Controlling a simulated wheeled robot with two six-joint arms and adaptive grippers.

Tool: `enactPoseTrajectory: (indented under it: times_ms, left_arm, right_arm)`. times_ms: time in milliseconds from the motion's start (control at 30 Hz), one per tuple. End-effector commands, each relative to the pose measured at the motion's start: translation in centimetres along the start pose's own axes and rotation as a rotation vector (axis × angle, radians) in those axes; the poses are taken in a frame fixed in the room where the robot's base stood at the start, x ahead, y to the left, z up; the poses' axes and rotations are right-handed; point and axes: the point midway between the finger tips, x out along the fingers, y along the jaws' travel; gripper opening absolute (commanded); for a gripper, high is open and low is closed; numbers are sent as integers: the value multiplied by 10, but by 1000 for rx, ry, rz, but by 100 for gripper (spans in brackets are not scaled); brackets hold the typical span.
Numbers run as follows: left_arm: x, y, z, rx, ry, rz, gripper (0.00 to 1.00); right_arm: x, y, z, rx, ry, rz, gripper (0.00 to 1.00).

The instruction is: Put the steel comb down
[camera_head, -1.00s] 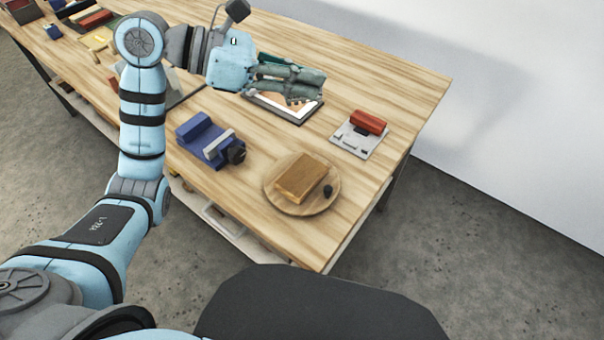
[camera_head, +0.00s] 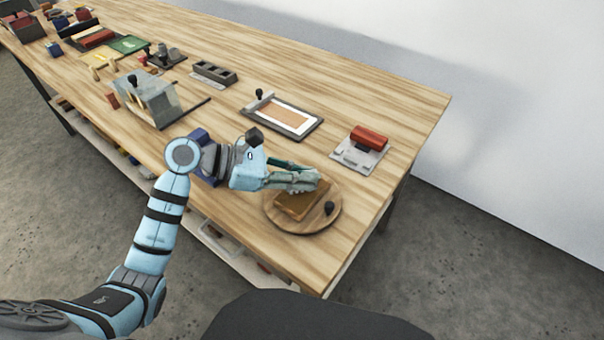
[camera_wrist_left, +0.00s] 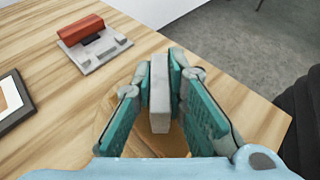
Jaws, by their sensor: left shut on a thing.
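My left gripper (camera_head: 306,182) is shut on a light grey bar, the steel comb (camera_wrist_left: 159,93), held upright between the two teal finger pads in the left wrist view. In the head view the fingers largely hide the comb. The gripper is over a brown block (camera_head: 304,207) that lies on a round wooden board (camera_head: 306,228) near the table's front right corner. I cannot tell whether the comb touches the block. My right gripper is not in view.
A small black knob (camera_head: 329,208) sits on the board. A grey plate with a red roller (camera_head: 369,138) stands behind it, and a dark-framed panel (camera_head: 282,117) lies further left. A grey box-like fixture (camera_head: 148,100) stands left. Bare table lies between these.

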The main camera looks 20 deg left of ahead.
Motion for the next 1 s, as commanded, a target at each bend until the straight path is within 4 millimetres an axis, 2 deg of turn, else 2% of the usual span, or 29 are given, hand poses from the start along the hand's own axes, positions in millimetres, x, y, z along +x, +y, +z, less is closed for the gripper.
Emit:
enactPoseTrajectory:
  times_ms: [100, 133, 233, 600, 767, 1000]
  left_arm:
    - [1, 0, -3, 1, 0, 0, 0]
    - [1, 0, -3, 0, 0, 0, 16]
    - [1, 0, -2, 0, 0, 0, 32]
    - [-1, 0, 2, 0, 1, 0, 33]
    - [-27, 1, -1, 2, 7, 3, 33]
    - [-89, 1, -3, 0, 10, 3, 33]
  right_arm:
    - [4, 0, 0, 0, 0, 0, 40]
    - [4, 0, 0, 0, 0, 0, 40]
    - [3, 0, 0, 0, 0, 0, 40]
    - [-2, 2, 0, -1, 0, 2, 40]
    - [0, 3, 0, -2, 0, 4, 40]
    - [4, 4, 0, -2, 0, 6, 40]
